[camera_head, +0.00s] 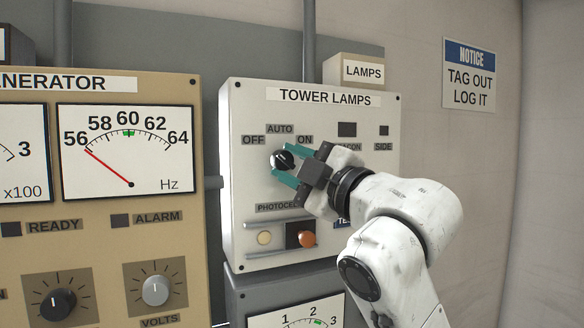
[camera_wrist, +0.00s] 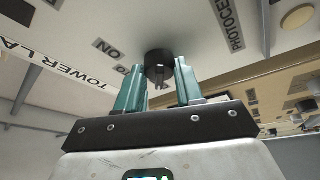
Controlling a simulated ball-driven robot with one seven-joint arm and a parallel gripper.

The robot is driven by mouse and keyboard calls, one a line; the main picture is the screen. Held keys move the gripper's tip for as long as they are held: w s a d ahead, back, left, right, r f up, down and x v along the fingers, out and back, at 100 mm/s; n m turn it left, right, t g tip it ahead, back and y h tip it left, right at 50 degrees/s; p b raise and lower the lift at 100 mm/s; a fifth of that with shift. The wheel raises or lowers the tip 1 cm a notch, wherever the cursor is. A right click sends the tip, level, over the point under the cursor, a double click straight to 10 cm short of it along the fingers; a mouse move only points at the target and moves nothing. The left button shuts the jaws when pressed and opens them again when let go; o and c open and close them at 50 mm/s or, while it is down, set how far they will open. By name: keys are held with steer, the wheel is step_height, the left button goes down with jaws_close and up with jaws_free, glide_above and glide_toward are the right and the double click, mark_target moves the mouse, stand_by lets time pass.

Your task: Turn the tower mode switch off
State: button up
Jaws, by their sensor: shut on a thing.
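The tower mode switch is a round black knob (camera_head: 281,159) on the pale TOWER LAMPS panel (camera_head: 240,110), with OFF to its upper left, AUTO above and ON to its upper right. My gripper (camera_head: 284,162) reaches in from the right, its teal fingers above and below the knob. In the wrist view the knob (camera_wrist: 158,59) sits between the two fingertips, and my gripper (camera_wrist: 159,74) is shut on it. The fingers hide part of the knob, and I cannot tell surely which label its pointer faces.
The tan generator panel (camera_head: 196,200) with dials and knobs stands close on the left. A notice sign (camera_head: 469,75) hangs on the wall at right.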

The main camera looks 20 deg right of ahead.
stand_by(0.3)
steer(key=o, duration=1)
steer(key=shift+o, duration=0.2)
steer(key=b+v, duration=0.3)
steer(key=v, duration=0.7)
steer(key=shift+s+d, duration=0.2)
steer(key=shift+s, duration=0.15)
